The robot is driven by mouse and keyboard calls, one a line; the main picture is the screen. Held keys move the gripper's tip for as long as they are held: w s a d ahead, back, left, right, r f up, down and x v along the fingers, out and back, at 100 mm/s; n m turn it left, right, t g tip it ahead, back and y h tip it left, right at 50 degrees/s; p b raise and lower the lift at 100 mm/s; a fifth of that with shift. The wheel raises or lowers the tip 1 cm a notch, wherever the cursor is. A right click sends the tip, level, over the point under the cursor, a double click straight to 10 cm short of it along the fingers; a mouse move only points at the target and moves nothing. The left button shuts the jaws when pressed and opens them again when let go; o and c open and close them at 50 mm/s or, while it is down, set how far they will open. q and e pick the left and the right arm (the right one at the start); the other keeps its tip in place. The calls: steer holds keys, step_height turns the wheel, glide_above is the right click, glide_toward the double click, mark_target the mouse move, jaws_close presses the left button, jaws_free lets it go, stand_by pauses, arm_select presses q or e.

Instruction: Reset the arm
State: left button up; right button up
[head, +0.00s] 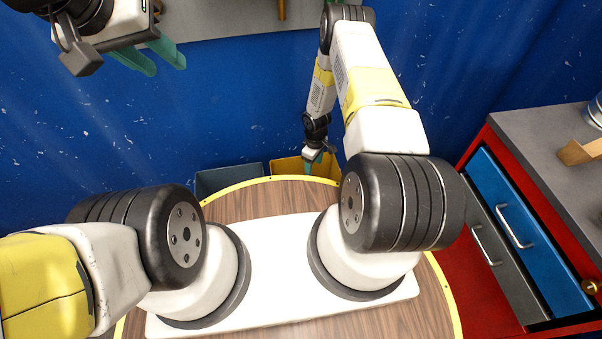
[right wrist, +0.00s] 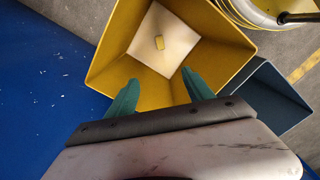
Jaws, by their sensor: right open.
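My right arm reaches away toward the wall in the head view. Its gripper (head: 318,156) is above the yellow bin (head: 288,166), beyond the round table's far edge. In the right wrist view the right gripper (right wrist: 160,92) is open, with its two teal fingers apart and nothing between them. My left gripper (head: 158,58) is at the upper left of the head view, in front of the blue wall. Its teal fingers show side by side, and their gap is hard to judge.
A dark blue-grey bin (head: 230,179) stands beside the yellow bin. The wooden round table (head: 290,192) has a yellow rim. A red cabinet with blue and grey drawers (head: 510,200) stands at right, with a wooden item (head: 580,151) on top. A blue wall (head: 230,110) stands behind.

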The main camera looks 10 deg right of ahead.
steer(key=shift+r, duration=1.8)
